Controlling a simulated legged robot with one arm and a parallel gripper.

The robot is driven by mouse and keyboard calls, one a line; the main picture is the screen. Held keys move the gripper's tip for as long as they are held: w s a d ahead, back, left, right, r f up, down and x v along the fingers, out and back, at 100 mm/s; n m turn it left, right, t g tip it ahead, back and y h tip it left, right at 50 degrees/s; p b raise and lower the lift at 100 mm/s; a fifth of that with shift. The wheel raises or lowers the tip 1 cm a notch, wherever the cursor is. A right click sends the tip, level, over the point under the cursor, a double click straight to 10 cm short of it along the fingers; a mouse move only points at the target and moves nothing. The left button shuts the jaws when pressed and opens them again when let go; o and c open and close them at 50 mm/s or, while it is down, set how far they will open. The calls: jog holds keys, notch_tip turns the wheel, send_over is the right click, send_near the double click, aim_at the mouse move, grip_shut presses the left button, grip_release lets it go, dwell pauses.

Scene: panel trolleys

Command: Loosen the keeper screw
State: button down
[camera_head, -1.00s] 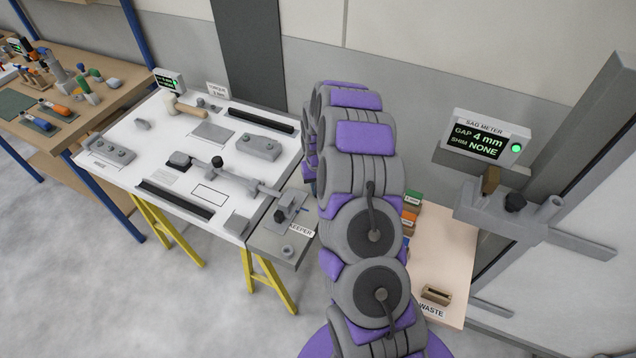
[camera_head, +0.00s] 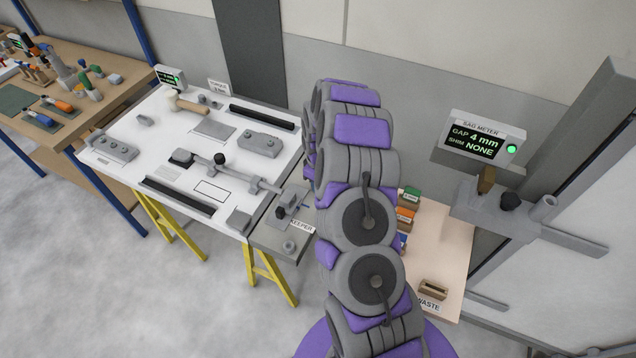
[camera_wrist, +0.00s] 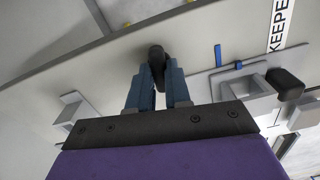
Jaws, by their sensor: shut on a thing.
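In the wrist view, my gripper (camera_wrist: 158,68) has its two blue fingers closed around a dark knob (camera_wrist: 157,52), apparently the keeper screw. The knob stands out from a pale surface, and its thread is hidden. The white KEEPER label (camera_wrist: 281,22) is at the upper right, with a blue pin (camera_wrist: 218,55) and a second black knob (camera_wrist: 285,83) on grey brackets nearby. In the head view, the keeper plate (camera_head: 266,236) is at the bench's right corner, with its label (camera_head: 302,228). My arm hides the gripper and the held knob there.
The white bench (camera_head: 130,175) carries a mallet (camera_head: 186,104), grey blocks and a long clamp bar (camera_head: 235,176). Right of my arm are coloured shim blocks (camera_head: 405,214), a WASTE slot (camera_head: 433,289) and the sag meter (camera_head: 482,139), reading gap 4 mm, shim NONE.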

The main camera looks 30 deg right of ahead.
jog(key=shift+d+n, duration=0.1)
jog(key=shift+n, duration=0.2)
jog(key=c, duration=1.1)
grip_release()
jog(key=shift+o, duration=0.2)
notch_tip(320, 180, up, 17)
jog(key=p, duration=0.2)
jog(key=shift+r, duration=0.15)
